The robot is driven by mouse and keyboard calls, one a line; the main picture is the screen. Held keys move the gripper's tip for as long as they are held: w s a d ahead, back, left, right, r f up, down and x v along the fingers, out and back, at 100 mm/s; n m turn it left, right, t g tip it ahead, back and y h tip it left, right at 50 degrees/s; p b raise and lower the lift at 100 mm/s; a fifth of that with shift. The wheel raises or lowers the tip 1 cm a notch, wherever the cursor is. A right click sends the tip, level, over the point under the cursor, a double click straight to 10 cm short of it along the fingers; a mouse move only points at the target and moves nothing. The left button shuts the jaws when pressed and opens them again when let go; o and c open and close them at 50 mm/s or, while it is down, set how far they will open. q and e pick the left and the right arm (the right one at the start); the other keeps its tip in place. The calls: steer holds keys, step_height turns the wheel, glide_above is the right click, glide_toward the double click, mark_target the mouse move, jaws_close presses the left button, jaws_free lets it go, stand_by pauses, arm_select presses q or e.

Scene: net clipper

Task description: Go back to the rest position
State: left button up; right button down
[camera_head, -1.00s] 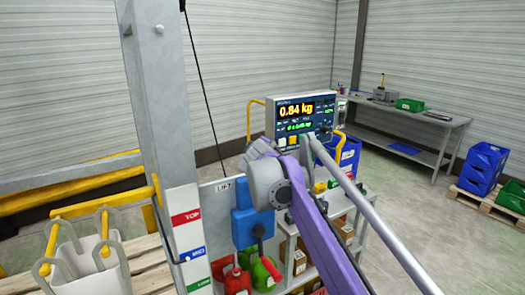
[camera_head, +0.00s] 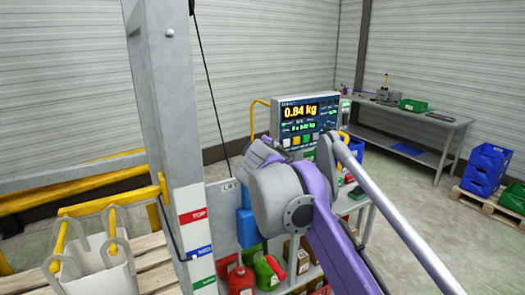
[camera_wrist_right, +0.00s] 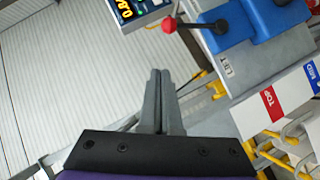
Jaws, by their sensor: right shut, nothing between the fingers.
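My right arm (camera_head: 325,235) comes in from the lower right in the head view, its purple and grey links in front of the shelf and the blue lift control box (camera_head: 247,225). The right gripper itself is hidden there behind the arm. In the right wrist view my right gripper (camera_wrist_right: 160,75) is shut and empty, its two grey fingers together. Near it in that view are the blue control box (camera_wrist_right: 240,22) with a red-knobbed lever (camera_wrist_right: 169,26) and a corner of the scale display (camera_wrist_right: 135,12). My left gripper is in neither view.
A grey post (camera_head: 170,110) with TOP and MID labels stands left of the arm. The scale display (camera_head: 308,120) reads 0.84 kg. A white bag (camera_head: 95,270) hangs at lower left. Red jugs (camera_head: 241,281) sit below the panel. A workbench (camera_head: 440,130) and blue crates (camera_head: 485,170) stand at right.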

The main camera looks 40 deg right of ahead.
steer(key=shift+a, duration=0.1)
steer(key=s+a+f+m+g+y, duration=0.1)
steer(key=s+a+f+y, duration=0.2)
steer(key=a+f, duration=0.6)
steer(key=s+a+f+m+g+y, duration=0.1)
steer(key=s+a+f, duration=0.6)
steer(key=f, duration=1)
steer(key=s+a+f+m+g+y, duration=0.2)
steer(key=s+a+f+y, duration=0.4)
steer(key=a+f, duration=0.5)
step_height(320, 180, down, 2)
steer(key=shift+f+g, duration=0.1)
steer(key=shift+g, duration=0.2)
